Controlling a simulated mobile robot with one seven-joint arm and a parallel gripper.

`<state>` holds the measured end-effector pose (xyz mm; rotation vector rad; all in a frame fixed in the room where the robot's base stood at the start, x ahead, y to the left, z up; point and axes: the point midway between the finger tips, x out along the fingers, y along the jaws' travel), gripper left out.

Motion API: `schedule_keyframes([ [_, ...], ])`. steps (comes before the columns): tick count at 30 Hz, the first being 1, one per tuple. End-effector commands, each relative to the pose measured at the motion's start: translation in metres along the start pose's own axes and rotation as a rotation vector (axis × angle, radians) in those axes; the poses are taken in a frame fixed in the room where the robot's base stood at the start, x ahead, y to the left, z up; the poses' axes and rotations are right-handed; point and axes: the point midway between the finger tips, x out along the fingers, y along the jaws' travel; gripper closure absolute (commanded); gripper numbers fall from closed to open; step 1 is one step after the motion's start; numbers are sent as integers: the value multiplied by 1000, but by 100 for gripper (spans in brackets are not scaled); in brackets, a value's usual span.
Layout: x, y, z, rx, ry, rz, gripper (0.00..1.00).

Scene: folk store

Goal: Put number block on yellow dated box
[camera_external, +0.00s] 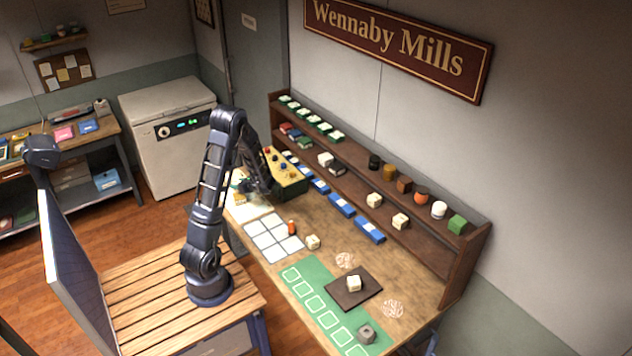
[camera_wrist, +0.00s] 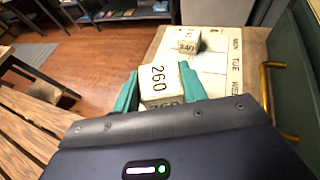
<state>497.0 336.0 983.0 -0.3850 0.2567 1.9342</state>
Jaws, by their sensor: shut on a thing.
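In the wrist view my gripper (camera_wrist: 160,71) has its teal fingers shut on a white number block (camera_wrist: 159,87) marked 260. A second white number block (camera_wrist: 187,40) stands beyond it on a pale sheet (camera_wrist: 219,62) with day names along its right side. In the external view my gripper (camera_external: 258,186) is low over the far left part of the workbench, and the held block is hard to make out. I cannot tell which box on the sheet is the yellow dated one.
A yellow-topped green case with knobs (camera_external: 286,175) stands right beside my gripper. A white grid (camera_external: 270,238), an orange bottle (camera_external: 292,228) and a pale block (camera_external: 313,242) are nearer. A shelf (camera_external: 402,228) with blocks runs along the wall. A brass handle (camera_wrist: 266,90) stands close at right.

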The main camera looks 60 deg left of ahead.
Motion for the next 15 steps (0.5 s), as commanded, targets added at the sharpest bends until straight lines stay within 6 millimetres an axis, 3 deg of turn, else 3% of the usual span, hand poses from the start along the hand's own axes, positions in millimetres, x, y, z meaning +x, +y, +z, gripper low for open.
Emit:
schedule_keyframes([
  [9,13,0,-30,2,0,1,80],
  [15,13,0,-32,0,0,1,80],
])
